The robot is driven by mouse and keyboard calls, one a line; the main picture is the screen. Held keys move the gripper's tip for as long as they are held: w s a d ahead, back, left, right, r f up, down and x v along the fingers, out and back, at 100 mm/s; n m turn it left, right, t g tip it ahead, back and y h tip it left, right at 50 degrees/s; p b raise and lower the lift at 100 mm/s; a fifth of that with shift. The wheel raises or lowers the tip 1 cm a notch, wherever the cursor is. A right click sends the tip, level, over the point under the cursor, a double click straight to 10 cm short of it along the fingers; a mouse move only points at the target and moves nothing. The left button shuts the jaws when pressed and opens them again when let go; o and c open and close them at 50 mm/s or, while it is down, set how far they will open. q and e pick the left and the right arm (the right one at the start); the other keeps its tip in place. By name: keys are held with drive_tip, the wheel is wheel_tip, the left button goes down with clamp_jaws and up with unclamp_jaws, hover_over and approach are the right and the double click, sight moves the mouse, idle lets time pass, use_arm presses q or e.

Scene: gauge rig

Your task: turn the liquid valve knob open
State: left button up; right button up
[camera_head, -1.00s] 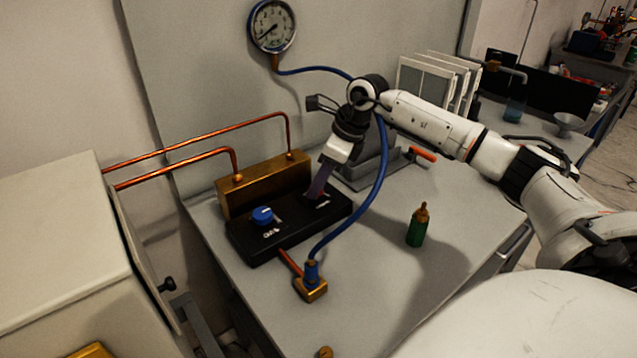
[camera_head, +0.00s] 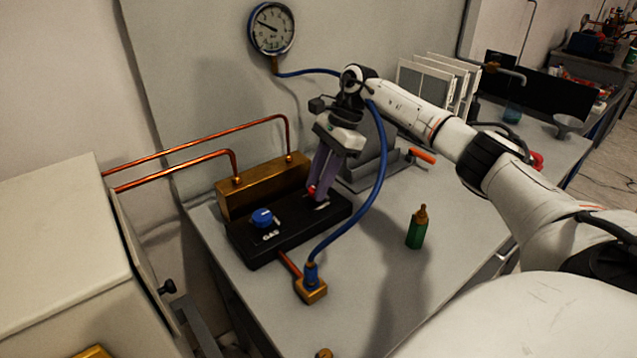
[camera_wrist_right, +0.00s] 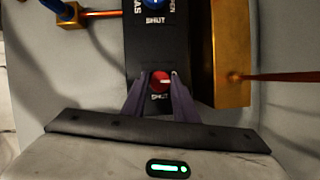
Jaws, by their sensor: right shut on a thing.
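The black valve panel (camera_head: 275,245) lies on the bench and carries two knobs. The red knob (camera_head: 311,190) is at its right end, and I take it as the liquid valve knob. It also shows in the right wrist view (camera_wrist_right: 160,79), with a white mark towards the right and the word SHUT below it. My right gripper (camera_head: 319,194) points down with its purple fingers either side of the red knob, shut on it. The blue knob (camera_head: 262,217), marked GAS, stands apart at the left. My left gripper is not in view.
A brass block (camera_head: 262,188) with copper pipes stands behind the panel. A blue hose (camera_head: 377,185) arcs close to my right gripper, down to a brass fitting (camera_head: 311,291). A round gauge (camera_head: 271,29) hangs on the back board. A green bottle (camera_head: 417,228) stands on the bench at right.

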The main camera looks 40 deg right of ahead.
drive_tip(key=shift+n, duration=0.3)
drive_tip(key=o, duration=1.1)
drive_tip(key=shift+c, duration=0.2)
drive_tip(key=shift+d+r, duration=0.1)
drive_tip(key=v, duration=1)
drive_tip(key=shift+w, duration=0.1)
